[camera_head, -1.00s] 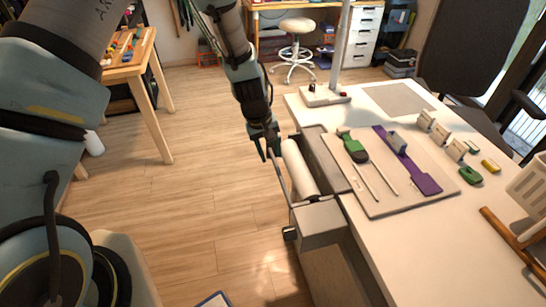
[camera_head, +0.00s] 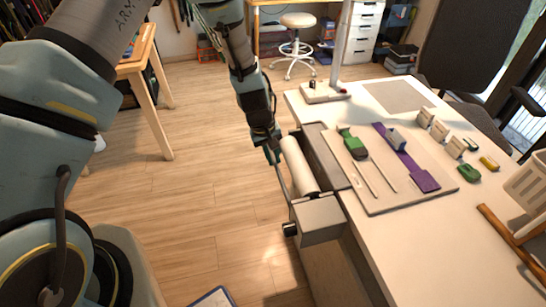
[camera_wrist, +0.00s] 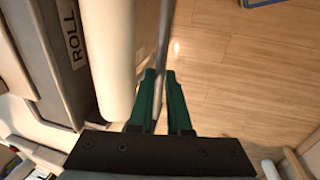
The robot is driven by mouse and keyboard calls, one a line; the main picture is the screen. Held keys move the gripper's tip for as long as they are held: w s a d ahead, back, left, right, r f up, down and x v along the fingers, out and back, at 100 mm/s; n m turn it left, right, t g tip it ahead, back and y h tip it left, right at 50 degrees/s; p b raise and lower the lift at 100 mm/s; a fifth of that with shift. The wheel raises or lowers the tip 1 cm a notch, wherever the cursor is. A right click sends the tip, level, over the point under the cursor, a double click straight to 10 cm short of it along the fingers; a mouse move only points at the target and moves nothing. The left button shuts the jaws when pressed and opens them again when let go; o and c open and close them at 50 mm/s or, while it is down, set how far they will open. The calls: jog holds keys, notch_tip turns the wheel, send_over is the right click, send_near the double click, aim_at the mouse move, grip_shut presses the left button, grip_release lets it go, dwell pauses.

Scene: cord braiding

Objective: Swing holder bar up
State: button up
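The holder bar (camera_head: 283,185) is a thin grey rod on the table's left side, along the outer side of the white paper roll (camera_head: 299,166). Its near end meets the grey bracket of the roll holder (camera_head: 318,222). My gripper (camera_head: 274,158) is at the bar's far part. In the wrist view, my gripper's green fingers (camera_wrist: 161,85) stand close on both sides of the bar (camera_wrist: 164,45) and appear closed on it. The white roll (camera_wrist: 108,60) is just left of the fingers there. The bar's far end is hidden by my gripper.
The white table (camera_head: 400,245) holds a board (camera_head: 385,203) with a green clip, a purple strip and thin rods. Grey blocks, small green and yellow pieces and a white basket (camera_head: 530,185) are to the right. Open wooden floor (camera_head: 200,190) lies left of the holder.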

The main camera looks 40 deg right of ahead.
grip_shut()
jog(key=shift+s, duration=0.15)
jog(key=shift+s+d+y+p, duration=0.1)
jog(key=shift+d+y+p, duration=0.05)
jog(key=shift+y+p, duration=0.3)
jog(key=shift+d, duration=0.15)
jog(key=o, duration=0.6)
grip_release()
jog(key=shift+d, duration=0.1)
